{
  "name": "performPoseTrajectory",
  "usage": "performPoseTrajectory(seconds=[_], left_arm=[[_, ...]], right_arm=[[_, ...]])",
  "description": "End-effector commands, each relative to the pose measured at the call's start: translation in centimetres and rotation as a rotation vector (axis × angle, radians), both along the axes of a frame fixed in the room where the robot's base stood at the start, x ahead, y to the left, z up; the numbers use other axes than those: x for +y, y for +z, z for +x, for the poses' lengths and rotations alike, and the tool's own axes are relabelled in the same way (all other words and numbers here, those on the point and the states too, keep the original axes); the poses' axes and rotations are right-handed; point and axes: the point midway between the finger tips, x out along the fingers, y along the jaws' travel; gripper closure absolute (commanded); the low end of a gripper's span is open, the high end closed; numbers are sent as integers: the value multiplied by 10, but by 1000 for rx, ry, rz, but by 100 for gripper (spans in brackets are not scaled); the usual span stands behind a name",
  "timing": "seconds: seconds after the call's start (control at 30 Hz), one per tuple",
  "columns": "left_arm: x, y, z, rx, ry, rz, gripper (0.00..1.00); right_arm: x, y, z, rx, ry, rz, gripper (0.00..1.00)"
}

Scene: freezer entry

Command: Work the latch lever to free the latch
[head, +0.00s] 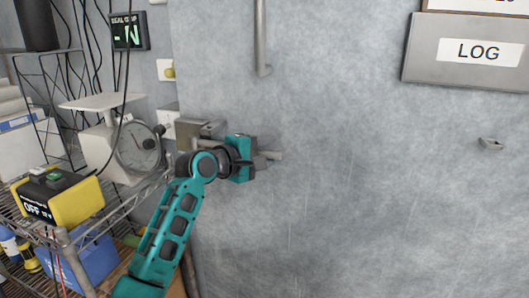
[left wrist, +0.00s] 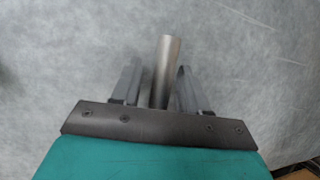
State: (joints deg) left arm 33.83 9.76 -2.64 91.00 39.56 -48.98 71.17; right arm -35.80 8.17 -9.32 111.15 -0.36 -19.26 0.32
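The latch lever is a grey metal bar whose rounded end (head: 274,155) sticks out to the right of my left gripper (head: 262,160) in the head view. In the left wrist view the lever (left wrist: 167,68) stands between the two fingers of the left gripper (left wrist: 158,80). The fingers are apart, with a gap on the left of the bar; on the right it is close to the finger, and I cannot tell if they touch. The latch body (head: 190,132) is mounted at the left edge of the grey door. My gripper hides the lever's middle. My right gripper is not in view.
The grey door (head: 350,220) fills the right, with a vertical handle bar (head: 261,40), a LOG box (head: 466,50) and a small bracket (head: 490,144). A wire shelf at left holds a dial scale (head: 138,147) and a yellow box (head: 60,198). Cables hang above it.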

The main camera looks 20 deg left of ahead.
Motion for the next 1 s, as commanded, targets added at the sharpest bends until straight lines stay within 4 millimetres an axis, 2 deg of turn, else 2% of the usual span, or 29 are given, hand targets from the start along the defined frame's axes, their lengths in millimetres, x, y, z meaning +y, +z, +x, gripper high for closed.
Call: performPoseTrajectory(seconds=[0.07, 0.43, 0.83, 1.0], left_arm=[[0, 0, 0, 0, 0, 0, 63], [0, 0, 0, 0, 0, 0, 99], [0, 0, 0, 0, 0, 0, 100], [0, -2, 6, 2, -21, 2, 100]], right_arm=[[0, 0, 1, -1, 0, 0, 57], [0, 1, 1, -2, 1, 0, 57], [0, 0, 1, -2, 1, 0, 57], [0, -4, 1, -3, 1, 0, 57]])
